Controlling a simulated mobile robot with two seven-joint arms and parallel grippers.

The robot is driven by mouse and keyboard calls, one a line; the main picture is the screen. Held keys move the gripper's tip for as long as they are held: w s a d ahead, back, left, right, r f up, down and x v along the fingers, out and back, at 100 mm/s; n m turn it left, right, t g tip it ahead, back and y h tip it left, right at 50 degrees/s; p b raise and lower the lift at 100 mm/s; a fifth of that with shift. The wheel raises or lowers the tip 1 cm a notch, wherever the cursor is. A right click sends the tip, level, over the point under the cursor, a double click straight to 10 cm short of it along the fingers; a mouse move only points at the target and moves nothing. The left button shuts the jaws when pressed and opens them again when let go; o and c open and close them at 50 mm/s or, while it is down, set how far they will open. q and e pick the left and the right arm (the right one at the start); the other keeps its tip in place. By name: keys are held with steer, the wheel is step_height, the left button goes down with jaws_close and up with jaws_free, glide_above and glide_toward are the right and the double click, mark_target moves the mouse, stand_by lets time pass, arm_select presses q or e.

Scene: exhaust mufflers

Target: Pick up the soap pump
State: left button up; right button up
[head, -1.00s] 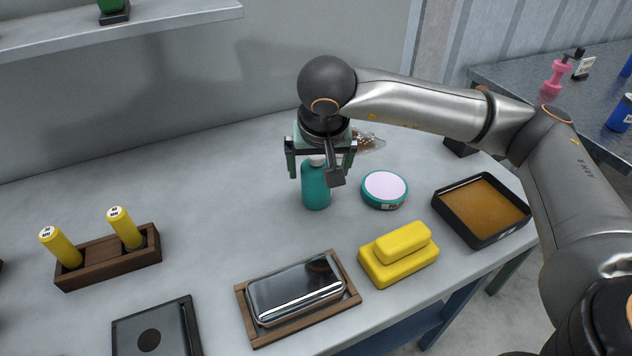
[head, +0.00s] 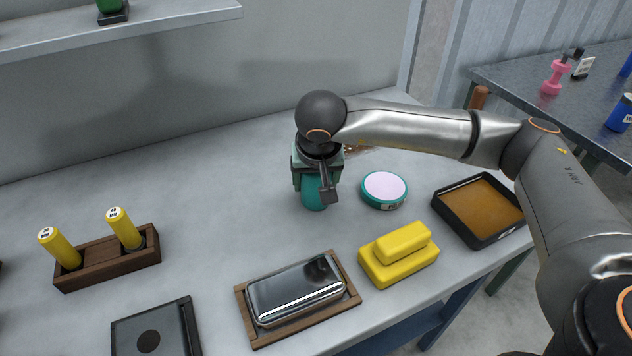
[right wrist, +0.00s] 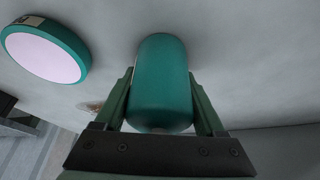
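The soap pump is a teal bottle (head: 314,194) standing upright on the grey table; it also shows in the right wrist view (right wrist: 162,85). Its top is hidden by my right gripper (head: 317,178), which comes down over it from above. In the right wrist view the fingers (right wrist: 162,108) lie along both sides of the bottle and appear to touch it. The gripper looks shut on the bottle. The bottle's base appears to be at table level. My left gripper is not in view.
A round teal tin with a pale lid (head: 384,188) stands close right of the bottle. Yellow blocks (head: 398,256), a black tray with an amber surface (head: 480,208), a metal case on a wooden tray (head: 243,318) and a wooden holder (head: 108,262) sit around. The table left of the bottle is clear.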

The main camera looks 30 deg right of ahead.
jaws_close()
steer(key=shift+r, duration=0.7)
steer(key=s+a+r, duration=0.2)
steer(key=s+r, duration=0.9)
steer(key=s, duration=0.2)
steer(key=shift+s+a+r+p, duration=0.3)
steer(key=shift+a+r+p, duration=0.05)
steer(key=shift+r, duration=0.05)
